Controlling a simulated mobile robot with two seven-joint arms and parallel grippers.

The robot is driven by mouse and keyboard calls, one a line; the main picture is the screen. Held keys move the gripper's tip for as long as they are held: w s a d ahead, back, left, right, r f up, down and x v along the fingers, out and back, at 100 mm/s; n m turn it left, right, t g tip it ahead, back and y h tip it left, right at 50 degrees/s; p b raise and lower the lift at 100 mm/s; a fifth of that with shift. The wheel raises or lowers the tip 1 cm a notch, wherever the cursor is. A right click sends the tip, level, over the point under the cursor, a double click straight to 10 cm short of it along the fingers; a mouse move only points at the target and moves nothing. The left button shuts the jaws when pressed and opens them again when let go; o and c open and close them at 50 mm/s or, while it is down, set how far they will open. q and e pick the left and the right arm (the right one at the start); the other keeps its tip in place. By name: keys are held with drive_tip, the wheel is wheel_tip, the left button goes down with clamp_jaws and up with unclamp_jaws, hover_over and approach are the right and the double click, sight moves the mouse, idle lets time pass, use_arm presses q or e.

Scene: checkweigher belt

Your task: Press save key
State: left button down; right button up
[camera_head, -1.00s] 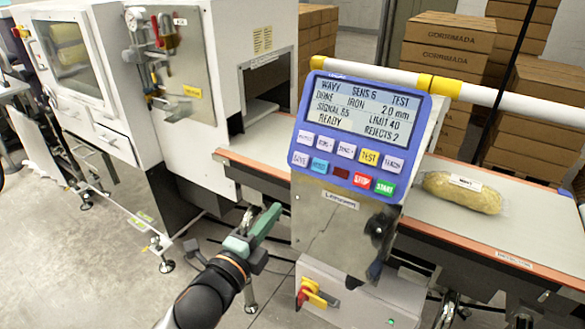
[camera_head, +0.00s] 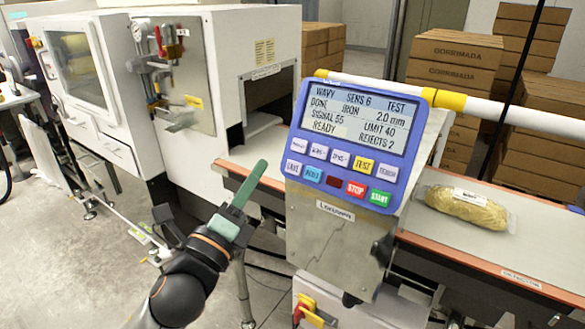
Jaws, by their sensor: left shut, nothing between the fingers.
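The blue control panel (camera_head: 350,142) faces me in the middle of the head view, with a lit screen (camera_head: 359,118) reading READY. The save key (camera_head: 294,168) looks like the pale key at the left end of the bottom row; its small label is hard to read. It sits beside a blue key (camera_head: 312,174), a dark red key, the red STOP key (camera_head: 356,188) and the green START key (camera_head: 380,198). My left gripper (camera_head: 258,167) has green fingers, shut and empty. It points up, left of the panel in the picture, apart from the keys. My right gripper is out of view.
The conveyor belt (camera_head: 455,235) runs behind the panel, with a wrapped yellowish product (camera_head: 467,207) on it at right. A white rail (camera_head: 500,112) crosses behind the panel. A white machine (camera_head: 215,110) stands at left. Stacked cartons (camera_head: 455,60) are at the back.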

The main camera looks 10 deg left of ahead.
sight(294, 168)
use_arm(q)
drive_tip(key=shift+w+d+f+b, duration=0.45)
drive_tip(key=shift+w+f+b, duration=0.2)
drive_tip(key=shift+w, duration=0.55)
drive_tip(key=shift+w+d+f+b, duration=0.4)
drive_tip(key=shift+w+f+b, duration=0.2)
drive_tip(key=shift+w, duration=0.6)
drive_tip(key=shift+w+d+f+b, duration=0.45)
drive_tip(key=shift+w+f+b, duration=0.2)
drive_tip(key=shift+w, duration=0.55)
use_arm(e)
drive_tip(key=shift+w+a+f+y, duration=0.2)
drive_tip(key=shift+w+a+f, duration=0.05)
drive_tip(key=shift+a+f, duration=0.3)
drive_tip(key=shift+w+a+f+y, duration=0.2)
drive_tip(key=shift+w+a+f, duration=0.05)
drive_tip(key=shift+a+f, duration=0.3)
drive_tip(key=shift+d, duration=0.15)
use_arm(q)
drive_tip(key=shift+w+f, duration=0.1)
drive_tip(key=shift+w+d+f, duration=0.1)
drive_tip(key=shift+w+f, duration=0.05)
drive_tip(key=shift+w, duration=0.1)
